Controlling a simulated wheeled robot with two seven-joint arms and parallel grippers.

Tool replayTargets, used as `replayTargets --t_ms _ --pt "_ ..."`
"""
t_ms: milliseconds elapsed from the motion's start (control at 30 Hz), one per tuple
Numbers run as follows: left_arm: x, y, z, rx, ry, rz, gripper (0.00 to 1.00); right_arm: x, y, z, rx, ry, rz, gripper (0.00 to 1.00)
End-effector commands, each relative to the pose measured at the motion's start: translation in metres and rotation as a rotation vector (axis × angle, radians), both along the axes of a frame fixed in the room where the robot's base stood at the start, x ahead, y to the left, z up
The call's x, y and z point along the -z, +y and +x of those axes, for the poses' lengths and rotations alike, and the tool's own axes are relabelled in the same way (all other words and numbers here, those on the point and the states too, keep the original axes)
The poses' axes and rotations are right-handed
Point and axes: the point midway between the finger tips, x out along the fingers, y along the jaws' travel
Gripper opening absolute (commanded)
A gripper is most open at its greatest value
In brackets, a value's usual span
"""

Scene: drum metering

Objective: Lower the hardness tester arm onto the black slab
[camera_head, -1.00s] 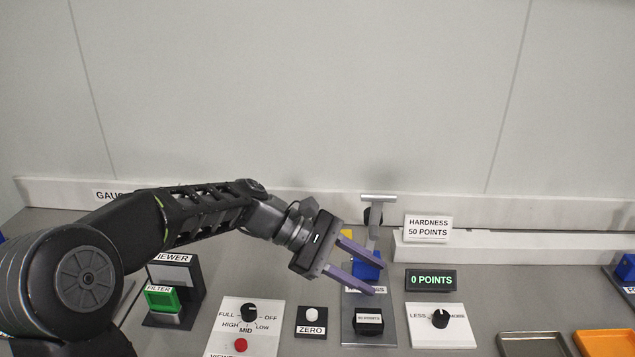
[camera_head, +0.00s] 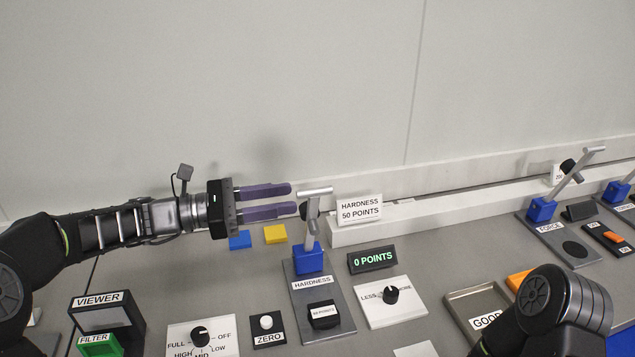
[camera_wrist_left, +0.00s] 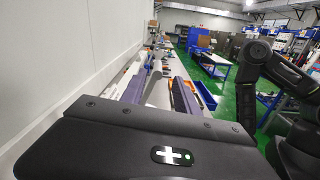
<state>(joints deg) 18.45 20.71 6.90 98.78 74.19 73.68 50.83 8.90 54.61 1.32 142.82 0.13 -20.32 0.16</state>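The hardness tester (camera_head: 308,262) has a blue block on a grey base plate marked HARDNESS. Its silver arm (camera_head: 310,230) stands up from the block and ends in a crossbar handle (camera_head: 316,191). The black slab (camera_head: 323,315), with a white label, lies at the front of the plate, and the raised arm is clear of it. My left gripper (camera_head: 293,199) is level and open, its two purple fingers apart and pointing right, the tips just left of the handle. The fingers also show in the left wrist view (camera_wrist_left: 160,80). My right gripper is out of view.
A display (camera_head: 373,259) reads 0 POINTS, and a LESS/MORE knob (camera_head: 391,295) sits right of the tester. The ZERO button (camera_head: 266,323) is to its left. A HARDNESS 50 POINTS sign (camera_head: 360,208) stands behind. A FORCE lever device (camera_head: 542,210) is farther right.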

Motion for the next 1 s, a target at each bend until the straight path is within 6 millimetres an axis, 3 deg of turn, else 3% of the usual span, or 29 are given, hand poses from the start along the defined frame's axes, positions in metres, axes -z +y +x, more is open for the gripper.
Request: replayTargets --t_ms 533,1000 --pt "-0.001 -0.005 0.001 0.002 -0.001 0.0 0.37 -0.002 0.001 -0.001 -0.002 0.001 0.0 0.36" --pt "-0.002 -0.065 0.021 0.003 0.0 -0.001 0.37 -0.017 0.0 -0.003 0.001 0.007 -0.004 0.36"
